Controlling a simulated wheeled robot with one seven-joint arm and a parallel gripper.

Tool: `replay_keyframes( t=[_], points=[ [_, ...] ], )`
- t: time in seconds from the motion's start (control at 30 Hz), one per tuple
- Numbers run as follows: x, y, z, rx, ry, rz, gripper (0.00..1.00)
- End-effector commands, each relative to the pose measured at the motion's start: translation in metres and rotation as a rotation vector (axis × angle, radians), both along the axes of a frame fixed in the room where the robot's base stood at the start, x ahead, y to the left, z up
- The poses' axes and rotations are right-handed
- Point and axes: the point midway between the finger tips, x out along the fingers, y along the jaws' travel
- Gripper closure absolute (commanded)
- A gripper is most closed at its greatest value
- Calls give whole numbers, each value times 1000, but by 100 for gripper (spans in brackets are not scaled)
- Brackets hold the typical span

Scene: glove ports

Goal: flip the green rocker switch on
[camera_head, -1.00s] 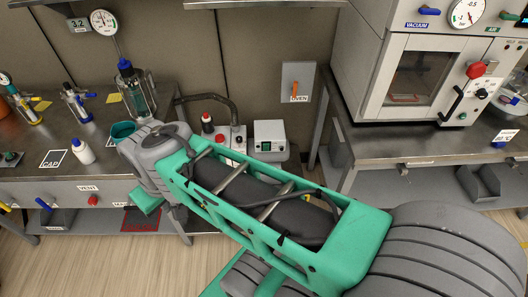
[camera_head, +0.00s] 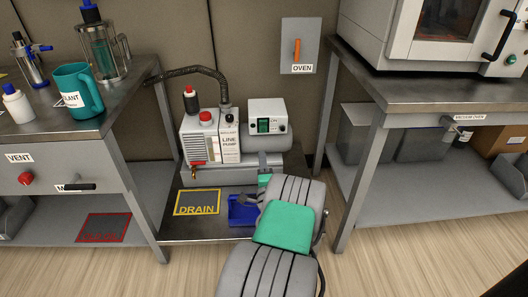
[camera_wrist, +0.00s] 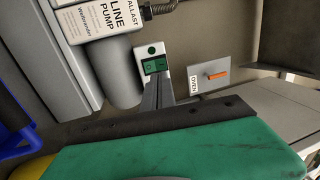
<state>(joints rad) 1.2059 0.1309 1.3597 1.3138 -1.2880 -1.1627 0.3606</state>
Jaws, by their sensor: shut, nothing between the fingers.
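The green rocker switch (camera_head: 263,126) is on the front of a light grey box at the right of the line pump (camera_head: 208,135). In the wrist view the switch (camera_wrist: 155,66) shows just beyond the tip of my gripper (camera_wrist: 158,86). The fingers are shut together with nothing between them and point toward the switch. They overlap its lower edge in the picture; I cannot tell whether they touch it. In the head view my arm stands in front of and below the pump, and my wrist hides most of the gripper. Which way the rocker is tilted is too small to tell.
An oven switch box (camera_head: 300,46) with an orange lever hangs on the wall at right. A blue bin (camera_head: 243,210) and a yellow-framed drain mark (camera_head: 197,203) lie low before the pump. Benches stand left (camera_head: 125,110) and right (camera_head: 400,92). A black hose (camera_head: 192,71) arches behind the pump.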

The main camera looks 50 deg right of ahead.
Motion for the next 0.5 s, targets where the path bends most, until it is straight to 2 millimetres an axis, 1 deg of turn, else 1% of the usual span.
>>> replay_keyframes(
  t=[0.03, 0.1, 0.37, 0.5],
  points=[
    [-9, -5, -8, 10, -19, -26, 100],
    [-15, -8, -7, 15, -32, -42, 100],
    [-13, -8, -4, 14, -30, -39, 100],
    [-6, -14, -2, 14, -28, -38, 100]
  ],
)
